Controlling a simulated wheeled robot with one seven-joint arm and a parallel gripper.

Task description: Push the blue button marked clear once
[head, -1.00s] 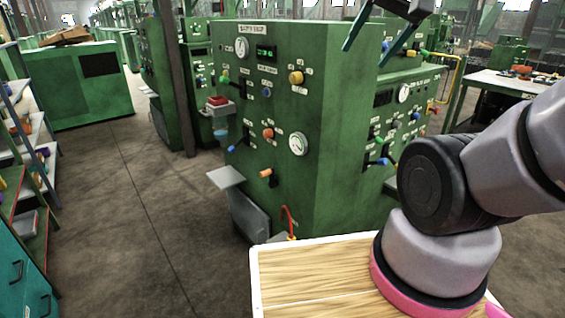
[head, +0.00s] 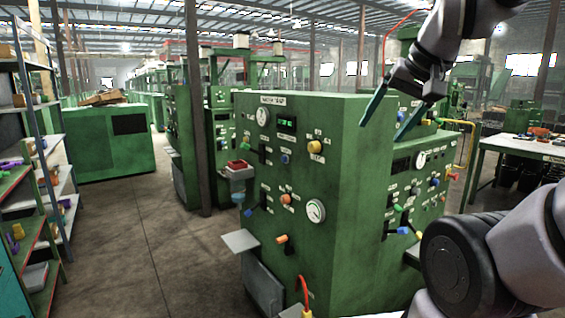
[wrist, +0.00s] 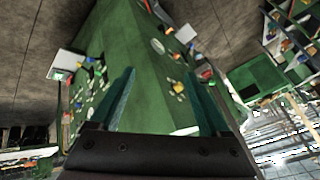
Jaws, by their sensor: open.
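A green machine cabinet (head: 368,190) stands mid-picture in the head view, its front panel facing left. A small blue button (head: 284,159) sits on that panel below the green display; its label is too small to read. My gripper (head: 383,128) is open and empty, above and right of the panel, by the cabinet's right top edge and apart from the button. In the wrist view, my gripper (wrist: 161,75) has its two teal fingers spread, with the green cabinet (wrist: 150,85) beyond them. I cannot tell the blue button there.
Shelving (head: 35,170) stands at the left and a table (head: 520,145) at the right. Floor left of the cabinet is clear.

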